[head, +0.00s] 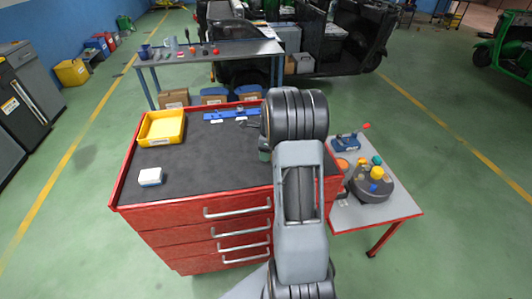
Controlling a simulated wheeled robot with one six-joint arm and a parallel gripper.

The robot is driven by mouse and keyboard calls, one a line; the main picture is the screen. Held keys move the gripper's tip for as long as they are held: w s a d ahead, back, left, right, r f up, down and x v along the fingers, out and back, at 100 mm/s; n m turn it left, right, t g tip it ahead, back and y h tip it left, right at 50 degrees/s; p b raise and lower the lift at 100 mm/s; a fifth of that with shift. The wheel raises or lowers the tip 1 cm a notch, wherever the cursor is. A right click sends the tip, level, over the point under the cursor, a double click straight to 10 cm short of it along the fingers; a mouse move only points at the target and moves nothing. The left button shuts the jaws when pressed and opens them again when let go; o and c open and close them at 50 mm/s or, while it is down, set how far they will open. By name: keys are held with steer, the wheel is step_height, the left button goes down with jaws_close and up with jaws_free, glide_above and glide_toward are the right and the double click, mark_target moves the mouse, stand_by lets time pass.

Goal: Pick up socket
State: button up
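I cannot make out a socket for certain. A blue rail (232,114) lies near the back edge of the red tool cabinet's dark top, with small pale pieces beside it too small to tell. My arm stands in front of the right part of the cabinet top and hides what is behind it. My gripper is not visible; it seems hidden behind my arm. A small dark shape and a greenish thing show at the arm's left edge, but I cannot tell what they are.
The red cabinet (128,198) bears a yellow tray (161,127) and a small white-and-blue box (150,176). A side table (399,207) at right holds a round grey base with coloured knobs (372,188). A workbench (215,56) stands behind. The cabinet top's middle is clear.

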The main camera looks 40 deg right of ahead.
steer(key=c, duration=0.7)
steer(key=shift+r, duration=0.1)
